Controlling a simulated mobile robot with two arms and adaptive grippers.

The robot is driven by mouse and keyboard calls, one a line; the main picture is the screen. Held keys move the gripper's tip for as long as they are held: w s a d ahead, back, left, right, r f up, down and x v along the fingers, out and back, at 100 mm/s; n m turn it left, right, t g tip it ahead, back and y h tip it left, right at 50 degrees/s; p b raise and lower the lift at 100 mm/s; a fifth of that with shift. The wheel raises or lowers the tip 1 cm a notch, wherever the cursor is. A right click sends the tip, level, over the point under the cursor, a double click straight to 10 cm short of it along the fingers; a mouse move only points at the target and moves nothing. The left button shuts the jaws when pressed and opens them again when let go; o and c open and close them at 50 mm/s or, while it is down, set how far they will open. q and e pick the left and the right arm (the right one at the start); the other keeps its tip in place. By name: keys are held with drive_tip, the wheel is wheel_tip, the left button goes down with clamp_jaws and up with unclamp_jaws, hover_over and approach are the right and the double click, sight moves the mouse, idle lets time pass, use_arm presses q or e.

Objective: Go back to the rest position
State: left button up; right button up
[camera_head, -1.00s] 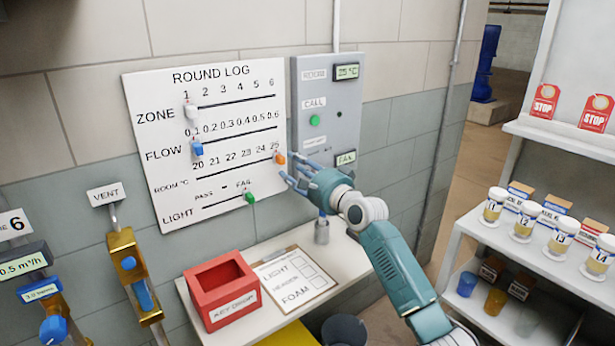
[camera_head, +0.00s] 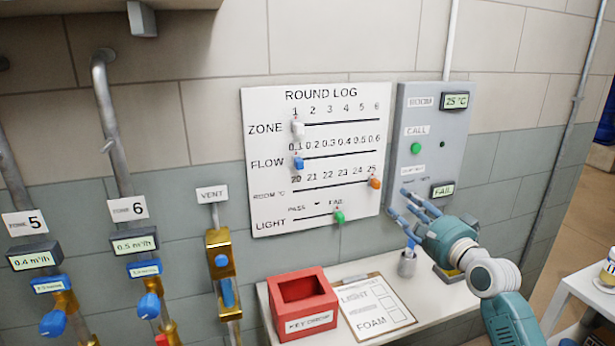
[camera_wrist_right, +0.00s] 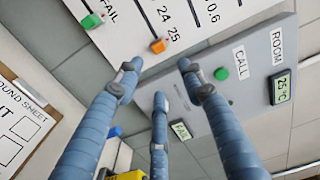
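My right gripper (camera_head: 405,210) is open and empty, its blue fingers spread. It is in front of the wall at the lower edge of the grey panel (camera_head: 425,165), right of and below the orange slider (camera_head: 375,183). In the right wrist view the fingers (camera_wrist_right: 160,90) point at the wall, with the orange slider (camera_wrist_right: 157,46) and green slider (camera_wrist_right: 92,21) beyond them. The ROUND LOG board (camera_head: 315,110) has the white slider at 1, the blue near 0.1, the orange at 25 and the green under FAIL. My left gripper is not in view.
A shelf below the board carries a red box (camera_head: 302,317), a clipboard (camera_head: 372,308) and a small metal cup (camera_head: 407,264). Pipes with gauges and blue valves (camera_head: 150,307) stand at left. A white shelf unit (camera_head: 585,290) is at right.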

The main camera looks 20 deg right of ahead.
drive_tip(key=s+a+f+n+g, duration=0.25)
drive_tip(key=s+a+f, duration=0.2)
drive_tip(key=f, duration=0.35)
drive_tip(key=s+a+f+n+g+y, duration=0.1)
drive_tip(key=s+a+f+n+g, duration=0.1)
drive_tip(key=s+a+f+n, duration=0.35)
drive_tip(key=s+a+f+n+g, duration=0.25)
drive_tip(key=a+f, duration=0.35)
drive_tip(key=f, duration=0.4)
drive_tip(key=s+a+f+n+g, duration=0.2)
drive_tip(key=s+a+f+n, duration=0.1)
drive_tip(key=s, duration=0.6)
drive_tip(key=s+a+f+n+g+h, duration=0.1)
drive_tip(key=s+a+f+n+g, duration=0.15)
drive_tip(key=s, duration=0.65)
drive_tip(key=s+a+f+n+g, duration=0.2)
drive_tip(key=s+f+n+g, duration=0.15)
drive_tip(key=s, duration=0.55)
drive_tip(key=s+f+g, duration=0.1)
drive_tip(key=s+f, duration=0.2)
drive_tip(key=f, duration=2.6)
drive_tip(key=s+d+f+g, duration=0.1)
drive_tip(key=s+d+f, duration=0.1)
drive_tip(key=s+f, duration=1.2)
drive_tip(key=shift+s+d+f+h, duration=0.2)
drive_tip(key=shift+s+d+h, duration=0.15)
drive_tip(key=shift+s, duration=0.85)
